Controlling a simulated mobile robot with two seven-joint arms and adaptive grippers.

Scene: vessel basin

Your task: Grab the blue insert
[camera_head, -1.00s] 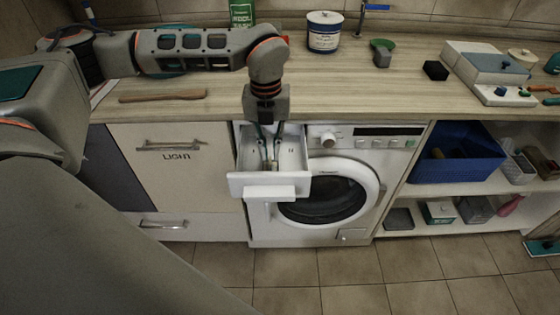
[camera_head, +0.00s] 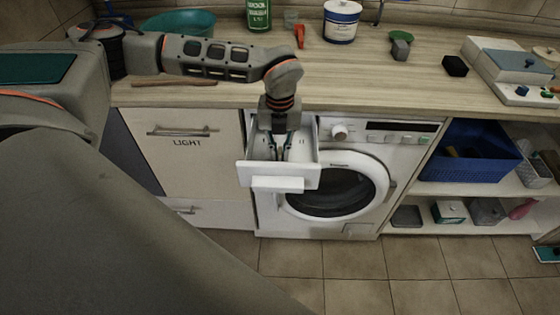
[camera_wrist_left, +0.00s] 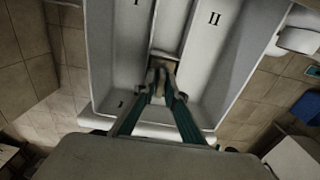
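No part that is clearly blue shows in the open detergent drawer (camera_head: 300,174) of the washing machine (camera_head: 392,160). In the left wrist view the drawer (camera_wrist_left: 108,60) has compartments marked I and II, with a narrow middle channel between them. A small tan piece (camera_wrist_left: 166,66) sits in that channel; I cannot tell whether it is the insert. My left gripper (camera_head: 280,156) reaches down into the drawer. In the wrist view its fingertips (camera_wrist_left: 162,88) are a little apart, right at the tan piece. Whether they press on it is unclear. My right gripper is out of view.
The wooden counter (camera_head: 350,88) runs above the machine, with a white tub (camera_head: 341,24), a green bottle (camera_head: 258,14) and a black block (camera_head: 454,66). A blue bin (camera_head: 466,160) stands on the shelf to the right. The tiled floor in front is clear.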

